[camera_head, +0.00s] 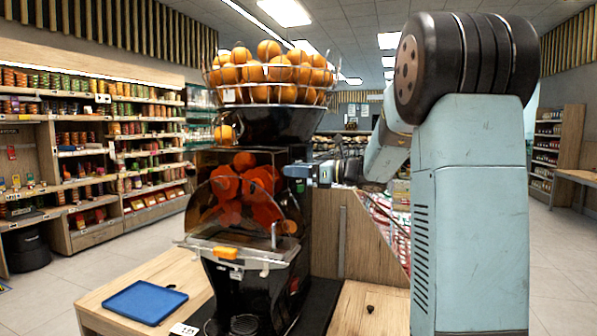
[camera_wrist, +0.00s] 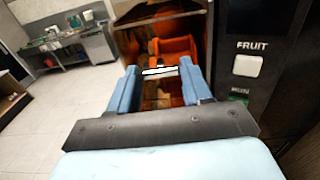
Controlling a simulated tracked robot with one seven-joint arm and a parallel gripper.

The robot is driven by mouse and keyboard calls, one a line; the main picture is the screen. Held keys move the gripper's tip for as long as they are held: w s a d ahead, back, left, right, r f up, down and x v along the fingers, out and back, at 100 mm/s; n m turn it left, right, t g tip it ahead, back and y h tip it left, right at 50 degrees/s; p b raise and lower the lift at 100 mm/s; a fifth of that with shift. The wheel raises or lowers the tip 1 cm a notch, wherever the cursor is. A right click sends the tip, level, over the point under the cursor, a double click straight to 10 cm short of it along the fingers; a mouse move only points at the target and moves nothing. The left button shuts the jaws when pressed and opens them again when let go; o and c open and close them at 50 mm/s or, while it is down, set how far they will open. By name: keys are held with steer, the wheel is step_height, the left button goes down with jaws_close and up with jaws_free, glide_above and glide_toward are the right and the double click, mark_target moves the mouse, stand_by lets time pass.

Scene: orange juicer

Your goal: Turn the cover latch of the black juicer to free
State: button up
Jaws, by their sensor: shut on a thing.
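The black juicer (camera_head: 262,125) stands on a wooden counter, with orange press drums (camera_head: 245,185) behind its clear front cover (camera_head: 222,225). My gripper (camera_head: 299,172) reaches in from the right to the upper right edge of the juicer's front housing. In the wrist view my gripper (camera_wrist: 159,70) has its two blue fingers on either side of a thin, pale metal bar, the cover latch (camera_wrist: 160,71), and is shut on it. The orange drums show behind the bar. In the head view the latch is hidden at the fingertips, and its exact angle cannot be told.
A wire basket of oranges (camera_head: 268,72) sits on top of the juicer. A blue tray (camera_head: 145,302) lies on the counter at left. A dark panel with a FRUIT label and white button (camera_wrist: 247,66) stands close to the right of my fingers. Open floor lies left.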

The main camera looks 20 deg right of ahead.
steer(key=shift+n, duration=0.4)
steer(key=n, duration=1.7)
steer(key=shift+s+a+f, duration=0.2)
steer(key=shift+a+f, duration=0.05)
steer(key=shift+a, duration=0.05)
stand_by(0.4)
steer(key=o, duration=1)
steer(key=shift+o, duration=0.2)
steer(key=shift+d, duration=0.1)
